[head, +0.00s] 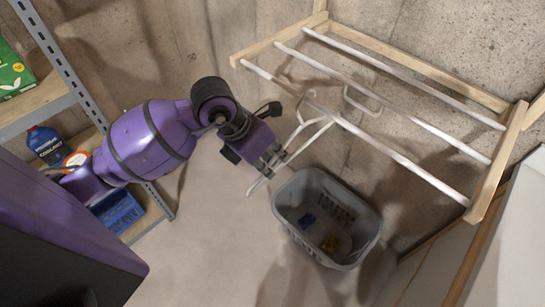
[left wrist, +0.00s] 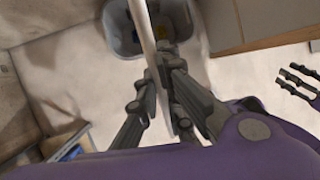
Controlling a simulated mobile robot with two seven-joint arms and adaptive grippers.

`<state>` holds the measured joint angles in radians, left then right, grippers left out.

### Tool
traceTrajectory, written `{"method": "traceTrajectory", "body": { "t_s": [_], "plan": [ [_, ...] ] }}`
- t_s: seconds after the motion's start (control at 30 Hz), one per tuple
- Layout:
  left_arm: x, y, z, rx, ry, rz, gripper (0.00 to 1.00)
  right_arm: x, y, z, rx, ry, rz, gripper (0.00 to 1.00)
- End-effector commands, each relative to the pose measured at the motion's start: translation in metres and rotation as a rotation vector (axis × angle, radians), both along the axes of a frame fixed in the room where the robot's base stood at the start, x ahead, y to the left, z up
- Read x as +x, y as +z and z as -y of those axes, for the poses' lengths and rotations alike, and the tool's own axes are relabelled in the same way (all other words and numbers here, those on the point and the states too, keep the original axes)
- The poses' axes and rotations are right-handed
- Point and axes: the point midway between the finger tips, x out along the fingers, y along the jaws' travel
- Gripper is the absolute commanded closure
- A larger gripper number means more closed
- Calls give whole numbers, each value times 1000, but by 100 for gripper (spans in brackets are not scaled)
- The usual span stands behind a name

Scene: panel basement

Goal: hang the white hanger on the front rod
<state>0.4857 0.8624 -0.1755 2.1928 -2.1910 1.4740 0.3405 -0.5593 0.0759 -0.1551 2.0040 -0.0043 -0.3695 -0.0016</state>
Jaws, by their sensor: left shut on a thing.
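My left gripper (head: 270,160) is shut on the white hanger (head: 305,128), below and left of the wooden rack. The hanger's hook overlaps the front rod (head: 400,160) in the head view. I cannot tell whether it rests over the rod or is in front of it. In the left wrist view the hanger (left wrist: 147,30) runs as a pale bar between the fingers of my left gripper (left wrist: 165,85). My right gripper (left wrist: 298,82) shows at the right edge of that view, with its fingers apart and empty.
The rack has a middle rod (head: 420,120) and a back rod (head: 430,88); a pale hook shape (head: 365,104) shows near the middle rod. A grey basket (head: 330,255) stands on the floor below. Metal shelving (head: 75,80) with boxes and a blue bottle (head: 43,140) stands left.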

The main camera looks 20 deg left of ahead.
Motion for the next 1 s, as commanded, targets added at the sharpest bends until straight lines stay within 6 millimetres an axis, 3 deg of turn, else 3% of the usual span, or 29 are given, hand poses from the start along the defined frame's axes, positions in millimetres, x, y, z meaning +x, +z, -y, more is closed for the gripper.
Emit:
{"method": "traceTrajectory", "body": {
  "t_s": [0.33, 0.37, 0.5, 0.83, 1.0],
  "plan": [
    [0, 0, 0, 1, 0, 2, 100, -1, 0, 1, -1, 0, -1, 60],
    [0, -1, 0, 1, 0, 2, 90, -1, 0, 1, -1, 0, -2, 60],
    [0, -1, 0, 0, 0, 1, 72, -3, -1, 1, -2, -1, -4, 60],
    [0, 0, -1, 1, 0, 0, 72, -7, -2, 3, -5, 0, -12, 60],
    [-5, 17, -7, 4, 0, 3, 72, -5, -2, 2, -2, -1, -9, 60]
  ]
}}
